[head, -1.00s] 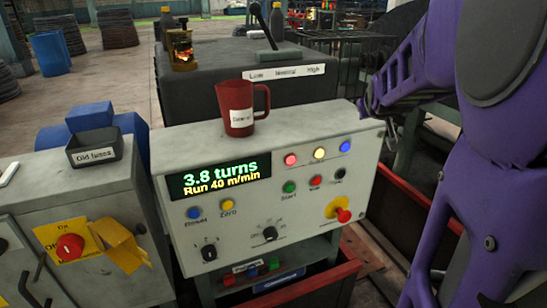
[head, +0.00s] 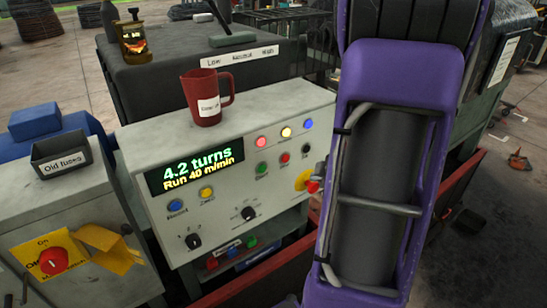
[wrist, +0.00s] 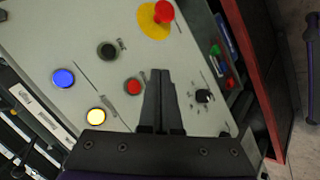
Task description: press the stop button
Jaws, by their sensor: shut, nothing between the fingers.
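The sloping control panel (head: 225,203) faces me in the head view. Its small red button (head: 285,158), between a green and a black one, also shows in the wrist view (wrist: 133,86); its label is too small to read. A larger red mushroom button (head: 312,186) on a yellow plate sits to its right; it also shows in the wrist view (wrist: 163,12). My gripper (wrist: 160,75) is shut and empty over the panel, its tips just right of the small red button in the wrist view.
The display (head: 195,164) reads 4.2 turns, Run 40 m/min. A red mug (head: 204,90) stands on the panel's top. Lit blue (wrist: 63,78) and yellow (wrist: 96,116) lamps, a black button (wrist: 107,51) and a black knob (wrist: 203,95) lie around the gripper.

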